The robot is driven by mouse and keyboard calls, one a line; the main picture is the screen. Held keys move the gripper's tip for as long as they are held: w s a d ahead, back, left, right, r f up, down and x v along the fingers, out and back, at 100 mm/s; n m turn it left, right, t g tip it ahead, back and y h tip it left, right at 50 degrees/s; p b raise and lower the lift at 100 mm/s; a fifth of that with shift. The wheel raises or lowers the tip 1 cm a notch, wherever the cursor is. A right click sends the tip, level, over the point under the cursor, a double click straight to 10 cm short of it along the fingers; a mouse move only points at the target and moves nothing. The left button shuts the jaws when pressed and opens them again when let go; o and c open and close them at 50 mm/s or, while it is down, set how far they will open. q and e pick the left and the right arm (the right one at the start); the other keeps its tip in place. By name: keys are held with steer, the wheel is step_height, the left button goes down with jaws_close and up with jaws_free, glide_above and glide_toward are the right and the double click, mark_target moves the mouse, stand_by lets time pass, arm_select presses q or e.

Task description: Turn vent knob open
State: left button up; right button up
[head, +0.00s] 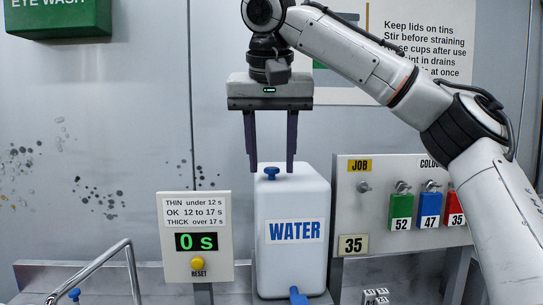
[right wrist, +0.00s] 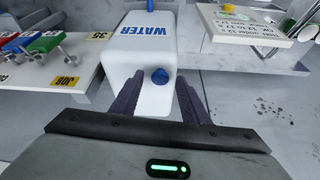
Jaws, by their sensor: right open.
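The white water container (head: 293,215) stands upright on the bench with a blue-lettered WATER label. The blue vent knob (head: 271,174) sits on its top, towards the left; it also shows in the right wrist view (right wrist: 160,76). A blue tap (head: 298,296) is low on its front. My right gripper (head: 272,168) points down over the container, open and empty. Its two dark fingers stand either side of the knob, tips near the knob's height in the head view. I cannot tell whether they touch it. My left gripper is not in view.
A timer panel (head: 197,270) reading 0 s with a yellow RESET button stands left of the container. A board (head: 356,225) with green, blue and red tags on hooks stands right. A metal rail (head: 100,262) is at front left.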

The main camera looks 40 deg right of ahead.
steer(key=c, duration=1)
steer(key=n, duration=0.2)
steer(key=n+t+y, duration=0.1)
steer(key=n, duration=0.2)
steer(key=shift+s+d+n+y, duration=0.15)
steer(key=shift+d+n+y, duration=0.15)
steer(key=shift+y, duration=0.1)
steer(key=n+y, duration=0.1)
steer(key=n, duration=0.3)
steer(key=shift+d+n+t+y, duration=0.15)
steer(key=shift+n+t+y, duration=0.15)
steer(key=shift+y, duration=0.1)
steer(key=o, duration=1)
